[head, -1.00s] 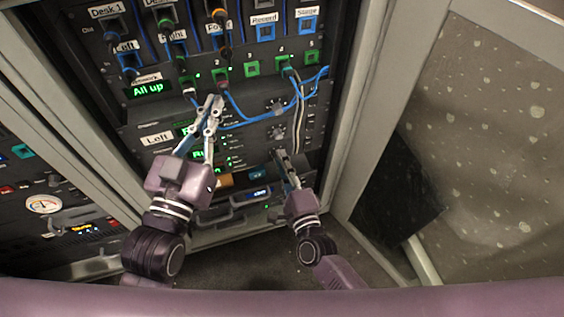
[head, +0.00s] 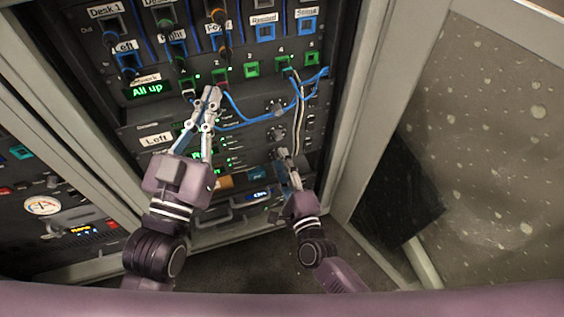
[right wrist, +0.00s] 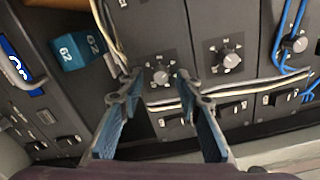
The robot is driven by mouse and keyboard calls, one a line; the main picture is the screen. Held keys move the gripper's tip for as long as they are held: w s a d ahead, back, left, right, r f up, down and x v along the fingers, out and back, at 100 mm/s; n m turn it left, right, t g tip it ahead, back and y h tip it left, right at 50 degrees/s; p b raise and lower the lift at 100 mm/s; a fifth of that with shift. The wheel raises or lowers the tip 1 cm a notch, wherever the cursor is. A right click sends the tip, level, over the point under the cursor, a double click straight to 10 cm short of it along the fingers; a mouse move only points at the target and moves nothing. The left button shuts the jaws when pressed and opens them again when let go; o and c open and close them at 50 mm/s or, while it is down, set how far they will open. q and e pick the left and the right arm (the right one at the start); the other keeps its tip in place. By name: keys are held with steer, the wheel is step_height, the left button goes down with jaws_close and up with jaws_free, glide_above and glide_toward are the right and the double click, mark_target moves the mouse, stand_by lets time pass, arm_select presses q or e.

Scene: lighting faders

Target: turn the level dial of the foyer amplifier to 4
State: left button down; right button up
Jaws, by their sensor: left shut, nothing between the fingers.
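Round level dials with light pointers sit on dark amplifier panels in the rack. In the head view two show, an upper dial (head: 278,106) and a lower dial (head: 277,132). In the right wrist view there is a near dial (right wrist: 161,79), a middle dial (right wrist: 230,61) and a far dial (right wrist: 295,43). I cannot read which belongs to the foyer amplifier. My right gripper (right wrist: 163,76) is open, its fingertips on either side of the near dial; contact is not clear. My left gripper (head: 212,91) is shut and empty before the upper panels.
Blue cables (head: 245,122) and pale cables (head: 299,100) hang across the panels near the dials. In the right wrist view the pale cable (right wrist: 250,90) runs just beside the near dial. A teal tagged block (right wrist: 75,53) is at the left. A rack post (head: 345,110) stands to the right.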

steer(key=v, duration=1.2)
stand_by(0.5)
